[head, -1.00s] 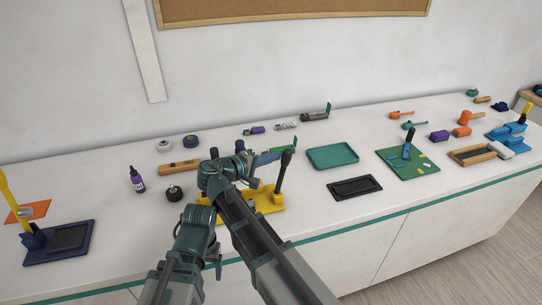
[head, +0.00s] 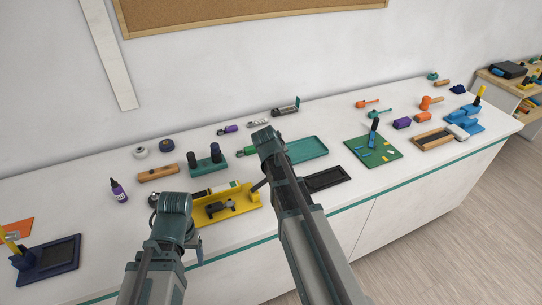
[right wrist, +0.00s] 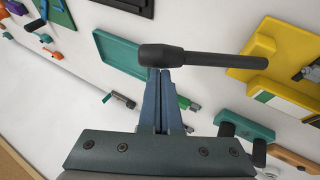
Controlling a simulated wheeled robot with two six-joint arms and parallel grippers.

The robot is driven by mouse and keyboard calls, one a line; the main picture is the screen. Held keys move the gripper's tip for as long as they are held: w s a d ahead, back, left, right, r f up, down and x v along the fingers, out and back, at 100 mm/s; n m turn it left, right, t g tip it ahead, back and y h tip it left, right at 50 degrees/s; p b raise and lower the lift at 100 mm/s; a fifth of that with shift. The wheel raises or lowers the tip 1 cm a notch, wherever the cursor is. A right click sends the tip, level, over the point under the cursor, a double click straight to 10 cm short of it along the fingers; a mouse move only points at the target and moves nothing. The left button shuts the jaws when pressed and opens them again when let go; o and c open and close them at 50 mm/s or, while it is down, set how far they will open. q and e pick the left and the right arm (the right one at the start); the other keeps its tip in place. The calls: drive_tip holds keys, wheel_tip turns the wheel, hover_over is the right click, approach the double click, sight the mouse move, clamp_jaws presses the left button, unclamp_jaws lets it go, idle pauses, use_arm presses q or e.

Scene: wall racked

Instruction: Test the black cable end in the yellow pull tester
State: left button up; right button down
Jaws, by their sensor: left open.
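The yellow pull tester (head: 240,204) stands at the bench's front, with a dark grey clamp (head: 218,208) on its bed. Its dark lever (head: 258,185) leans right, and my right arm hides the top. In the right wrist view the black lever grip (right wrist: 165,55) lies across the tips of my right gripper (right wrist: 160,75). Those fingers are close together; I cannot see them around the grip. My left gripper (head: 192,236) is open at the tester's left front, mostly hidden by its wrist. A round black item (head: 153,198) sits behind it. I cannot make out the black cable end clearly.
A green block with dark posts (head: 207,165) stands behind the tester. A teal tray (head: 308,149) and black tray (head: 328,179) lie to the right. A purple bottle (head: 119,191) and navy stand (head: 46,262) are at left. The bench front right of the black tray is clear.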

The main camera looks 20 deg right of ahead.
drive_tip(key=d+f+y, duration=0.1)
drive_tip(key=f+b, duration=0.1)
drive_tip(key=d+f+y+b, duration=0.1)
drive_tip(key=f, duration=0.1)
drive_tip(key=shift+d+m+y, duration=0.3)
drive_tip(key=shift+d, duration=0.05)
drive_tip(key=shift+d+f+b, duration=0.3)
drive_tip(key=shift+f+b, duration=0.3)
drive_tip(key=shift+b, duration=0.05)
drive_tip(key=shift+d+f+b, duration=0.3)
drive_tip(key=shift+f+b, duration=0.25)
drive_tip(key=shift+b, duration=0.1)
wheel_tip(320, 180, up, 13)
drive_tip(key=s+p, duration=0.2)
drive_tip(key=p, duration=1.1)
drive_tip(key=shift+d, duration=0.2)
